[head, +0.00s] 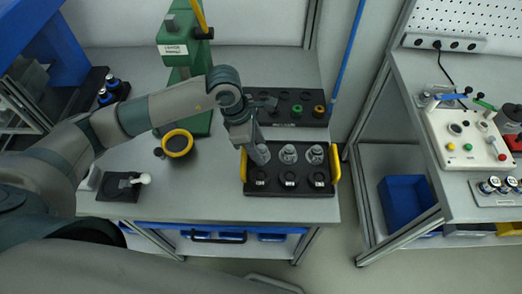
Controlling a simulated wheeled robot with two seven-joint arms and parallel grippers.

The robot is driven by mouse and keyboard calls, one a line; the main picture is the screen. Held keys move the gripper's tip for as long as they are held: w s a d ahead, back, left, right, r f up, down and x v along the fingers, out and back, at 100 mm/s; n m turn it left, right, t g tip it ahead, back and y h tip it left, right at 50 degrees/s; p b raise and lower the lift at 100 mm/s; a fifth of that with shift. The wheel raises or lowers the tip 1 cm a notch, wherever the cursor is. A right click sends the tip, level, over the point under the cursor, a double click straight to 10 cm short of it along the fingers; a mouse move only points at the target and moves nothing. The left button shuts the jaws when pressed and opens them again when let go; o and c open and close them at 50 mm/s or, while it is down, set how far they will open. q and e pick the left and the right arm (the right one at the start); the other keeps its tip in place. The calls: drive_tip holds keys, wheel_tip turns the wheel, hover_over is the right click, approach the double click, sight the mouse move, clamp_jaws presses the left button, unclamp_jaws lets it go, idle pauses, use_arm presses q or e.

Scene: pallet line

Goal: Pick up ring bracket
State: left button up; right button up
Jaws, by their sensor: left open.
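A black tray with yellow end handles (290,188) lies on the grey bench. Silvery ring brackets stand in its back row, one in the middle (288,154) and one at the right (314,155). Another silvery part at the left of that row is partly hidden by my left gripper (258,152). This gripper points down at that left place, with its jaws open. The gap between its fingers is too small to make out, and I cannot tell whether they touch the part. My right gripper is not in view.
A second black tray (262,95) with green and orange pieces lies behind. A green press (185,55) and a yellow-rimmed round bowl (178,143) stand left of the trays. A black fixture (117,192) lies near the front left. Another bench (405,75) stands at the right across a gap.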

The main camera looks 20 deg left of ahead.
use_arm(q)
drive_tip(key=shift+f, duration=0.25)
drive_tip(key=c, duration=0.9)
drive_tip(key=shift+w+r, duration=0.1)
drive_tip(key=shift+r, duration=0.1)
